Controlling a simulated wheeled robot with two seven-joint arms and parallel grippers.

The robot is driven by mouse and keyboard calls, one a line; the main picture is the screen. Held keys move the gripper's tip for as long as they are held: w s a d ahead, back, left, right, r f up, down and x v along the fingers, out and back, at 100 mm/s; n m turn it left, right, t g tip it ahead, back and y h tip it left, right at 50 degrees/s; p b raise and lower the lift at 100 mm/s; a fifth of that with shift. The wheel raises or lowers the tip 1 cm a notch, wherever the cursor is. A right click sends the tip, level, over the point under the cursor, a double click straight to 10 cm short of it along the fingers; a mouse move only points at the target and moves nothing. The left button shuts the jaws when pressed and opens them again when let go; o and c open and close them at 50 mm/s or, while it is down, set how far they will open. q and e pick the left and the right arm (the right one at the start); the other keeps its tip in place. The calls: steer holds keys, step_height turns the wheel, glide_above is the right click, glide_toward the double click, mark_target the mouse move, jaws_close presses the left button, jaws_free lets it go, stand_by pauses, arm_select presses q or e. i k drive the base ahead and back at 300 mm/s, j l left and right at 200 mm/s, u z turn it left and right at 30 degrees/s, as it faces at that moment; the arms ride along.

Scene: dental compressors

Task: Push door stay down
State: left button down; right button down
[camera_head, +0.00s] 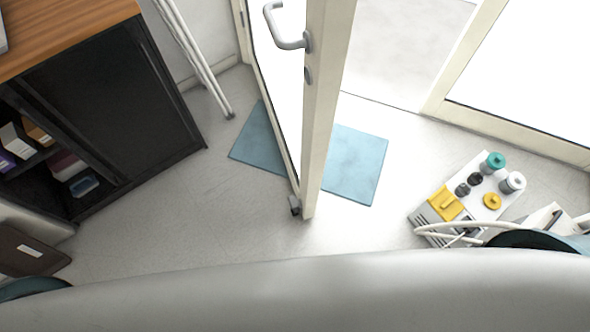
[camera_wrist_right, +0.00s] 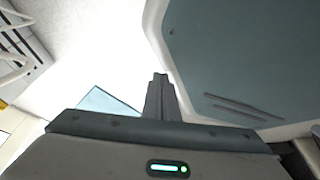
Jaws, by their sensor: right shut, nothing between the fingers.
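The door (camera_head: 325,100) stands ajar, seen from above in the head view, with a grey lever handle (camera_head: 288,28). A small dark grey door stay (camera_head: 295,205) is at the door's bottom corner, close to the floor. Whether its foot touches the floor is too small to tell. My right gripper (camera_wrist_right: 160,77) shows in the right wrist view with its fingers together and nothing between them. It is not visible in the head view, and the stay cannot be made out in the wrist view. My left gripper is not in view.
A blue mat (camera_head: 258,142) lies under the door. A black cabinet (camera_head: 110,110) with a wooden top stands at the left. The floor between cabinet and door is clear.

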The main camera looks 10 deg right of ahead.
mark_target(293, 200)
steer(key=k+l, duration=0.1)
steer(key=k, duration=0.3)
steer(key=k+l, duration=0.15)
steer(key=k, duration=0.3)
